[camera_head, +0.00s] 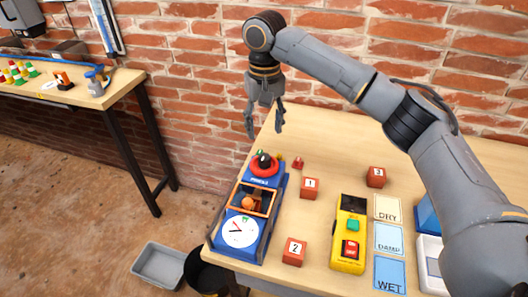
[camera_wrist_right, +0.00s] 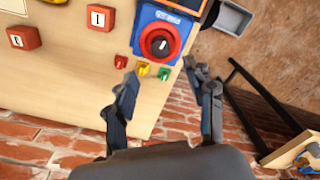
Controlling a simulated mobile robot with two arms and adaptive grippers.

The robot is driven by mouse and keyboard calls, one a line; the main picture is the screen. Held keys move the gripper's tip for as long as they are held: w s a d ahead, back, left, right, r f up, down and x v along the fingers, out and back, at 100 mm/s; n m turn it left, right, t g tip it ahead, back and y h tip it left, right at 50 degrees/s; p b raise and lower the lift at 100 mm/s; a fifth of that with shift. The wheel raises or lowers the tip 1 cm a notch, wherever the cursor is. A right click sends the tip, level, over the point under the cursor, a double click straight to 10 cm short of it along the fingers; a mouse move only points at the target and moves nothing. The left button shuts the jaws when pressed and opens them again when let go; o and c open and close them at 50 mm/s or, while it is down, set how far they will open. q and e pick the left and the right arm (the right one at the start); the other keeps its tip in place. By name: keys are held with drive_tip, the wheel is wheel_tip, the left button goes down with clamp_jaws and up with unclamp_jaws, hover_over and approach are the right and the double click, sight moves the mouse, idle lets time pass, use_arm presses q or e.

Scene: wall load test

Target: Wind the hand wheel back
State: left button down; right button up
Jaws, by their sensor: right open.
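The hand wheel (camera_head: 263,172) is a red ring with a dark centre on the far end of a blue device (camera_head: 279,184). The device also carries an orange ball (camera_head: 248,203) in a framed window and a white dial (camera_head: 240,232) with a red pointer. My right gripper (camera_head: 265,132) is open and empty above the wheel, pointing down and apart from it. In the right wrist view, the wheel (camera_wrist_right: 178,40) lies just beyond the fingertips (camera_wrist_right: 160,72), with a black centre bearing a white mark. My left gripper is not in view.
Small red (camera_wrist_right: 120,62), yellow (camera_wrist_right: 143,69) and green (camera_wrist_right: 164,73) pieces stand beside the wheel. Numbered red blocks (camera_head: 310,188), a yellow control box (camera_head: 349,228) and DRY, DAMP and WET cards (camera_head: 389,238) are to the right. A brick wall (camera_head: 200,70) stands behind.

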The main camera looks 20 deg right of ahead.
sight(264, 157)
wheel_tip(264, 157, down, 8)
drive_tip(key=shift+f, duration=0.1)
drive_tip(key=shift+w+f, duration=0.1)
drive_tip(key=shift+f, duration=0.4)
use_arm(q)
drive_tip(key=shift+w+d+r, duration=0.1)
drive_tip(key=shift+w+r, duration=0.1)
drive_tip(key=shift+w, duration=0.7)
use_arm(e)
drive_tip(key=shift+f, duration=0.1)
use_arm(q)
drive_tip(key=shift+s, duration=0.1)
use_arm(e)
drive_tip(key=shift+c, duration=0.8)
clamp_jaws()
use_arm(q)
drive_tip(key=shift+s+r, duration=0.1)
